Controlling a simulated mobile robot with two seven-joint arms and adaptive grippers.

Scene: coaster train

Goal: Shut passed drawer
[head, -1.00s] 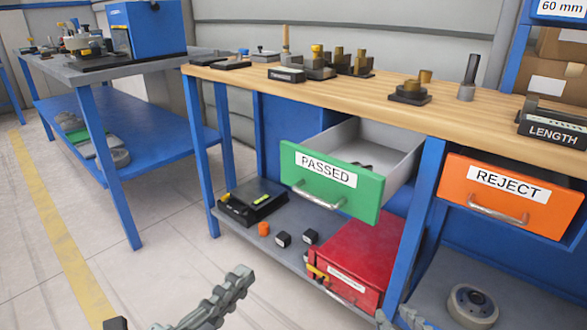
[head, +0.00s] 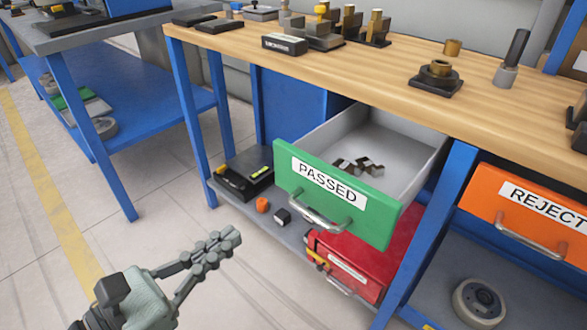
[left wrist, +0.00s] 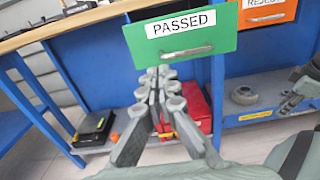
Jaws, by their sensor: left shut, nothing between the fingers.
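The PASSED drawer has a green front (head: 340,198) with a metal handle (head: 319,221). It is pulled well out from under the wooden bench, and several small dark metal parts (head: 360,167) lie inside. In the left wrist view its green front (left wrist: 228,42) is straight ahead. My left gripper (head: 228,243) is shut and empty, in front of the drawer and to its left, apart from the handle. It points toward the drawer in the left wrist view (left wrist: 163,75). What looks like part of my right gripper (left wrist: 296,92) shows at the right edge there; its jaws are unclear.
An orange REJECT drawer (head: 525,217) is at the right. A red box (head: 345,262) sits on the lower shelf beneath the green drawer. Gauges and blocks stand on the bench top (head: 385,80). A blue bench leg (head: 428,230) stands between the drawers. The floor at the left is clear.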

